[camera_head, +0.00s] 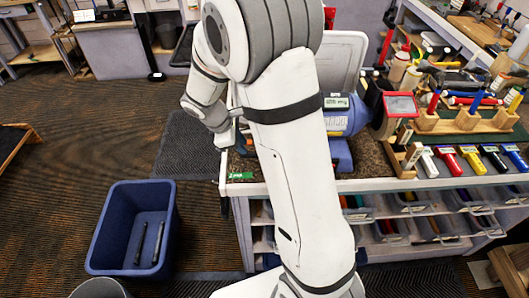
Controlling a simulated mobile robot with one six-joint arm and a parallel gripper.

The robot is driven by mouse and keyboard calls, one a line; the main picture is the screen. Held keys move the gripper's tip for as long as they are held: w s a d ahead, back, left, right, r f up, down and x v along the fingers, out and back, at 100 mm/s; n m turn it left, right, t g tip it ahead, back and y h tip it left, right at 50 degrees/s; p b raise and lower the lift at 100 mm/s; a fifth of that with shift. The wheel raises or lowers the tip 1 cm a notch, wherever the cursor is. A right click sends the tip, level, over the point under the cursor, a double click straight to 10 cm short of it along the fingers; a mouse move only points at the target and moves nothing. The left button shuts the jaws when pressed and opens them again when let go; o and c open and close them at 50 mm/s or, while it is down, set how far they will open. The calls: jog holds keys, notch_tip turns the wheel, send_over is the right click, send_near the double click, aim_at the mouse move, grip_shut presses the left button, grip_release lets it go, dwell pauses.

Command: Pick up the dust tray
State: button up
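I cannot pick out the dust tray with certainty. A blue bench machine (345,119) with a dark round end stands on the left part of the workbench, partly behind my white arm. A speckled brown surface (372,166) lies under and beside it. My gripper (232,140) is at the lower end of my wrist, over the left edge of the bench, left of the machine. Its fingers are small and partly hidden by my arm, so I cannot see whether they are open or hold anything.
A blue bin (105,232) with two dark rods inside stands on the floor at left. A pale upright panel (345,58) is behind the arm. Bottles, tools and wooden racks (463,121) crowd the bench's right. Drawers of clear bins sit below. Carpet at left is mostly free.

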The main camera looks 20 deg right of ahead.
jog(key=x, duration=0.3)
jog(key=p+x, duration=0.1)
jog(key=x, duration=0.1)
jog(key=shift+a+f, duration=0.3)
jog(key=shift+f, duration=0.15)
jog(key=shift+c, duration=0.6)
grip_shut()
